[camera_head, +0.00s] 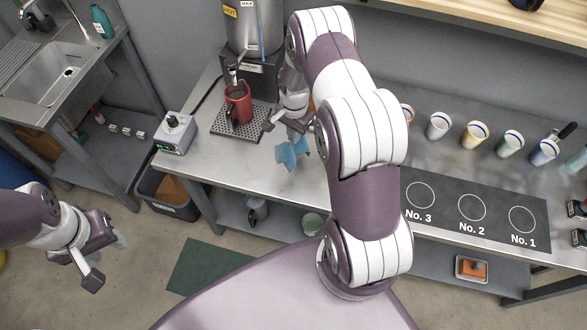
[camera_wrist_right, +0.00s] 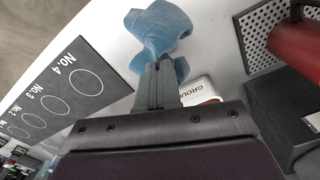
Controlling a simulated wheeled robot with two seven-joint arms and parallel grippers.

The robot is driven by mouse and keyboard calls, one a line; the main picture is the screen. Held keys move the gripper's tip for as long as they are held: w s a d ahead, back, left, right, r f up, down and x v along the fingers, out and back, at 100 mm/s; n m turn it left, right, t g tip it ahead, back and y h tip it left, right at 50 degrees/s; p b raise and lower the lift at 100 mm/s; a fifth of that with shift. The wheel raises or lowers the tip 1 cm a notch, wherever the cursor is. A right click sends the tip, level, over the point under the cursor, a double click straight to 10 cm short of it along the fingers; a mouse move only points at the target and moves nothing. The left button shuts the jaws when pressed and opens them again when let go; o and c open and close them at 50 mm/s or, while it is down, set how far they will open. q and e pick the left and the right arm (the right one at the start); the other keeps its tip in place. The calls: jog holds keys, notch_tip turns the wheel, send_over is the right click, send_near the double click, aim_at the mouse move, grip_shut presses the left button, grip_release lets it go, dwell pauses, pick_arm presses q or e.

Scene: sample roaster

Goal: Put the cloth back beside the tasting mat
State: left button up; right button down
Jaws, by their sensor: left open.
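The blue cloth (camera_head: 292,152) hangs crumpled below my right gripper (camera_head: 289,126), over the steel table left of the tasting mat. In the right wrist view the gripper's fingers (camera_wrist_right: 159,78) are shut on the cloth (camera_wrist_right: 158,32). Whether the cloth touches the table is hard to tell. The dark tasting mat (camera_head: 447,222) lies at the table's front right, with numbered circles; it also shows in the right wrist view (camera_wrist_right: 84,112). My right arm hides its left end in the head view. My left gripper (camera_head: 105,259) is open and empty, over the floor at left.
A small control box (camera_head: 175,132) sits at the table's left end. Several cups (camera_head: 475,134) line up behind the mat. The front left tabletop is clear.

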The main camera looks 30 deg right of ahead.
jog(key=w+d+f+m, duration=0.2)
jog(key=w+d+m, duration=0.3)
jog(key=w+m, duration=0.45)
jog(key=shift+m, duration=0.95)
jog(key=s+a+f, duration=0.1)
jog(key=s+f, duration=0.1)
jog(key=s, duration=0.1)
jog(key=s+a+f, duration=0.2)
jog(key=s, duration=0.1)
jog(key=s+a+f, duration=0.2)
jog(key=s, duration=0.1)
jog(key=shift+s, duration=0.2)
jog(key=s+a+f, duration=0.1)
jog(key=s, duration=0.1)
jog(key=s+a+f, duration=0.1)
jog(key=s+f, duration=0.1)
jog(key=s+a+f, duration=0.2)
jog(key=shift+s+a, duration=0.1)
jog(key=shift+s, duration=0.05)
jog(key=c, duration=0.9)
grip_release()
